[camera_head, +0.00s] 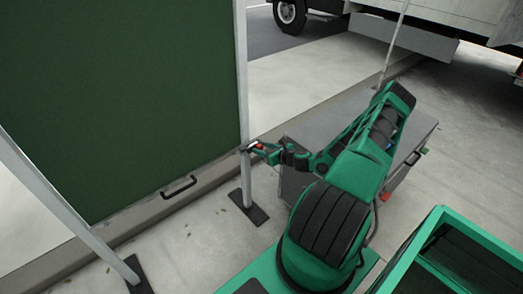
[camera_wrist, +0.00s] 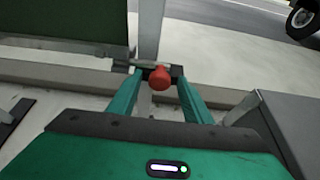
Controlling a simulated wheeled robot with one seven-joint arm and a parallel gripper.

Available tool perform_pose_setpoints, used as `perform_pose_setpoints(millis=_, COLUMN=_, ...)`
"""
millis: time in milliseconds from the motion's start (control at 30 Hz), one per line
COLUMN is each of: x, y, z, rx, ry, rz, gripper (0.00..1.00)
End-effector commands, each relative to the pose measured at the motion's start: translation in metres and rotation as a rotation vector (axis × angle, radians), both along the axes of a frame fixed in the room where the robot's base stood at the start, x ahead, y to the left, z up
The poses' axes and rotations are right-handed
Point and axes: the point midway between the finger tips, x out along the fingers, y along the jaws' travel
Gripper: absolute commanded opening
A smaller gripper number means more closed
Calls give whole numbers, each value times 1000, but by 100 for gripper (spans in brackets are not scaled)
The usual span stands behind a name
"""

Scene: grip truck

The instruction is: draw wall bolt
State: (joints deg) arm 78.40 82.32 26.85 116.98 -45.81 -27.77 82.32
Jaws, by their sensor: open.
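The wall bolt is a dark rod with a red knob (camera_wrist: 160,78), mounted at the post beside the green wall panel (camera_head: 120,90). In the wrist view the red knob lies between the tips of my gripper (camera_wrist: 159,74), whose green fingers stand apart on either side of it. In the head view my gripper (camera_head: 258,147) is at the right post (camera_head: 242,90), near the panel's lower right corner. The bolt is mostly hidden there. I cannot tell whether the fingers touch the knob.
A grey box (camera_head: 415,130) stands just right of my arm. A black handle (camera_head: 180,187) is low on the panel. Post feet (camera_head: 248,207) sit on the pavement. A curb (camera_head: 150,212) runs behind the panel, and a truck (camera_head: 430,25) stands at the back.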

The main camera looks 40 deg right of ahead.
Motion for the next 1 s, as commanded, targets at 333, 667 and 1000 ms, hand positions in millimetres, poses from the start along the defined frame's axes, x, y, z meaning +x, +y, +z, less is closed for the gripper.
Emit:
perform_pose_setpoints(millis=333, x=5, y=0, z=-2, rx=2, ry=0, rz=-1, gripper=45)
perform_pose_setpoints(millis=667, x=5, y=0, z=-2, rx=1, ry=0, rz=0, gripper=0)
perform_pose_setpoints(millis=1000, x=5, y=-28, z=-2, rx=-1, ry=0, rz=-1, gripper=0)
